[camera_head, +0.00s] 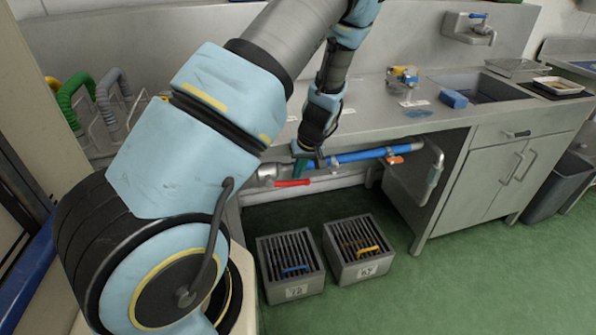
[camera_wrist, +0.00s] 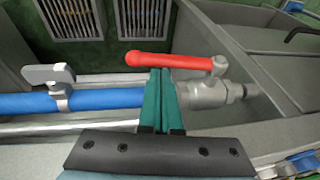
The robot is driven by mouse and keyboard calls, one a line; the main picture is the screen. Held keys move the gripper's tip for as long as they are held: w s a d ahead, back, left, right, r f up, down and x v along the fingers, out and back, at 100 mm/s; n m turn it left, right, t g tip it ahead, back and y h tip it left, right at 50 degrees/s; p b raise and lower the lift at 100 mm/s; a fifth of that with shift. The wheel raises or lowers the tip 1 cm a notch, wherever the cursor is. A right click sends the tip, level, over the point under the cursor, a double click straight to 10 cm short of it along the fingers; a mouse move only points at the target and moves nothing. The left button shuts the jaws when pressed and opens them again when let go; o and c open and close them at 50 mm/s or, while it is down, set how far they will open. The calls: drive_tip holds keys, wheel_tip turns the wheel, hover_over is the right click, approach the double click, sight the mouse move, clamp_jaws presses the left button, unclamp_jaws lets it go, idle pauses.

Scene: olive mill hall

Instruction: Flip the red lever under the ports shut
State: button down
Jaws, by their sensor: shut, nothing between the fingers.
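The red lever (camera_head: 292,183) shows under the counter in the head view, and in the wrist view (camera_wrist: 150,59). It lies roughly along the line of the blue pipe (camera_head: 358,156). In the wrist view its right end joins a metal valve body (camera_wrist: 208,93), and its free end points left. My gripper (camera_head: 306,160) is shut and empty at the pipe. In the wrist view its green fingertips (camera_wrist: 160,72) are together and overlap the near edge of the lever's middle. I cannot tell whether they touch it. No ports can be made out clearly.
A grey lever handle (camera_wrist: 48,75) sits on the blue pipe (camera_wrist: 95,99). The counter (camera_head: 350,125) overhangs the pipe. Two slatted grey boxes (camera_head: 262,283) (camera_head: 334,272) stand on the green floor below. A cabinet (camera_head: 490,175) is at the right; the floor in front is clear.

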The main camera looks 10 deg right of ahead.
sight(304, 181)
drive_tip(key=shift+d+f+y, duration=0.1)
drive_tip(key=shift+f+y, duration=0.15)
drive_tip(key=shift+y, duration=0.05)
drive_tip(key=shift+d+f+m+y+b, duration=0.15)
drive_tip(key=shift+f+y+b, duration=0.25)
drive_tip(key=shift+f+y, duration=0.25)
drive_tip(key=shift+d+f+m+y+b, duration=0.15)
drive_tip(key=shift+f+y+b, duration=0.2)
drive_tip(key=shift+f+y, duration=0.25)
wheel_tip(304, 181, down, 2)
drive_tip(key=y+b, duration=0.2)
drive_tip(key=shift+a+f+y, duration=0.1)
drive_tip(key=shift+a+y, duration=0.05)
drive_tip(key=shift+y, duration=0.2)
drive_tip(key=a+f+m+y+b, duration=0.1)
drive_tip(key=a+f+y+b, duration=0.3)
drive_tip(key=b, duration=0.4)
drive_tip(key=shift+s+a+f+g, duration=0.3)
drive_tip(key=shift+a+f, duration=0.15)
drive_tip(key=shift+f, duration=0.5)
drive_tip(key=shift+a, duration=0.1)
